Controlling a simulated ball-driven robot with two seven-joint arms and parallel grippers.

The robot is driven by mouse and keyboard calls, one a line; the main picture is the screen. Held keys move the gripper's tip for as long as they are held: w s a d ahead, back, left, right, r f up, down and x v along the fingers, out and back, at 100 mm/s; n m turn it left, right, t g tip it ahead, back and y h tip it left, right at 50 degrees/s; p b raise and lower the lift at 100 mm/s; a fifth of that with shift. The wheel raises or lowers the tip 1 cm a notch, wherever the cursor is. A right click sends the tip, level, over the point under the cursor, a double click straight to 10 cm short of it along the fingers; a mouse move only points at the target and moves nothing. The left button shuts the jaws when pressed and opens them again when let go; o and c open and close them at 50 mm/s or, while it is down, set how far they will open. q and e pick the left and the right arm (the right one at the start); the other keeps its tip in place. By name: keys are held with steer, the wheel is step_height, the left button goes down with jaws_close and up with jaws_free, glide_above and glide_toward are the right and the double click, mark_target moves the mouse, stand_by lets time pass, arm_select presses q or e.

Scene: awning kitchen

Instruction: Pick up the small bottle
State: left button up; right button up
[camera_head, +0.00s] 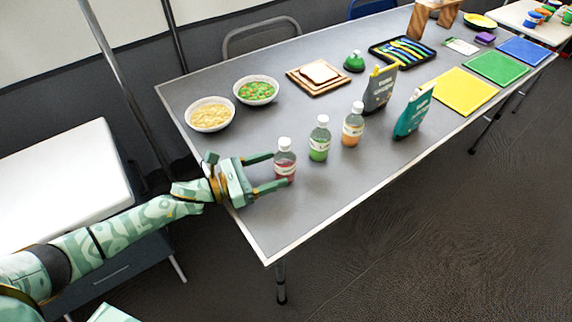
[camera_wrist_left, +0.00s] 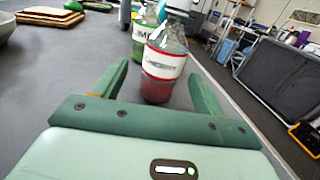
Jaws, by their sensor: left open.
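Three small bottles with white caps stand upright in a row on the grey table. The nearest one, a red-filled bottle (camera_head: 284,160), stands between the open fingers of my left gripper (camera_head: 270,172). The left wrist view shows the same red bottle (camera_wrist_left: 164,68) just ahead of and between the left gripper's fingertips (camera_wrist_left: 162,80), with a gap on each side. A green-filled bottle (camera_head: 319,141) stands beyond it, and also shows behind it in the left wrist view (camera_wrist_left: 141,38). An orange-filled bottle (camera_head: 352,127) stands farther along. My right gripper is not in view.
The grey table (camera_head: 300,225) is clear at its near end. A pasta bowl (camera_head: 209,114) and a vegetable bowl (camera_head: 257,90) stand on the left. A grey pouch (camera_head: 380,90) and a teal pouch (camera_head: 412,114) stand past the bottles. Bread (camera_head: 319,72) lies on boards.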

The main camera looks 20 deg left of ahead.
mark_target(290, 163)
arm_select(q)
steer(key=b+x, duration=0.1)
steer(key=x, duration=0.4)
steer(key=shift+w+d+r, duration=0.15)
steer(key=shift+d, duration=0.15)
steer(key=c, duration=1)
